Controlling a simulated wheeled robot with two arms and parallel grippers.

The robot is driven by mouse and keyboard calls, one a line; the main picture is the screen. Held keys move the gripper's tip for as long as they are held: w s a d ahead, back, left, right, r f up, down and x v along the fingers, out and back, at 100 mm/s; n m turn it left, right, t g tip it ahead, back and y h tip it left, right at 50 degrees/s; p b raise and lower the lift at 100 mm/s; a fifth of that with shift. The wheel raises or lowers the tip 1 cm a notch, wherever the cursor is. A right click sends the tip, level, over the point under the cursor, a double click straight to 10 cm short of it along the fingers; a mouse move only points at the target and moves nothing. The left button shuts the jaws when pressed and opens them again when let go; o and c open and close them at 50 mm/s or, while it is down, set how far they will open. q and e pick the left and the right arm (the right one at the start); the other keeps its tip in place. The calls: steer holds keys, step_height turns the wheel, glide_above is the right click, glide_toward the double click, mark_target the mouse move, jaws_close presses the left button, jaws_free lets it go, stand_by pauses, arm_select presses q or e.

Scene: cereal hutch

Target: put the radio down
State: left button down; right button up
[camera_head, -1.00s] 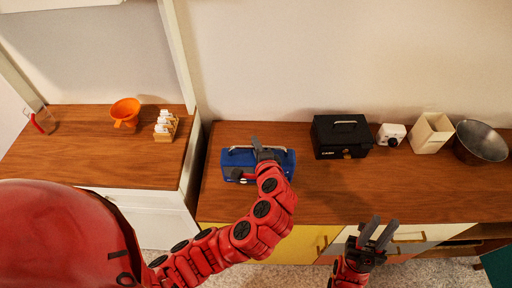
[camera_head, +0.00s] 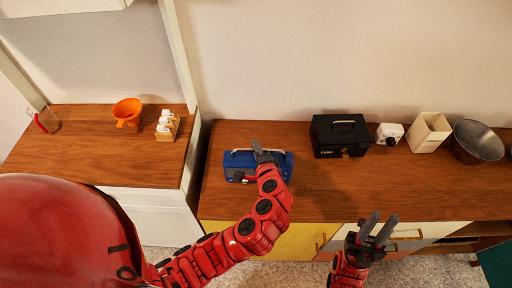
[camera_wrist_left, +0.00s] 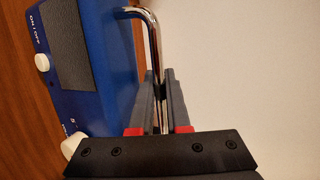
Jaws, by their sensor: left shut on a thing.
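The blue radio (camera_head: 233,166) is at the left part of the long wooden counter, close to the wall. In the left wrist view the radio (camera_wrist_left: 95,60) shows its dark speaker grille, white knobs and a chrome handle (camera_wrist_left: 154,50). My left gripper (camera_head: 262,150) reaches over the radio. In the left wrist view its fingers (camera_wrist_left: 160,95) are shut on the chrome handle. I cannot tell whether the radio's underside touches the counter. My right gripper (camera_head: 377,229) is open and empty, in front of the counter's front edge.
The wooden counter (camera_head: 300,202) is clear right of the radio up to a black cash box (camera_head: 340,136). Beyond it stand a white device (camera_head: 389,134), a cream bin (camera_head: 429,132) and a metal bowl (camera_head: 477,141). A separate left counter (camera_head: 90,158) holds an orange funnel (camera_head: 126,112).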

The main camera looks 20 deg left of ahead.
arm_select(q)
steer(key=c, duration=0.9)
jaws_free()
steer(key=shift+f, duration=0.1)
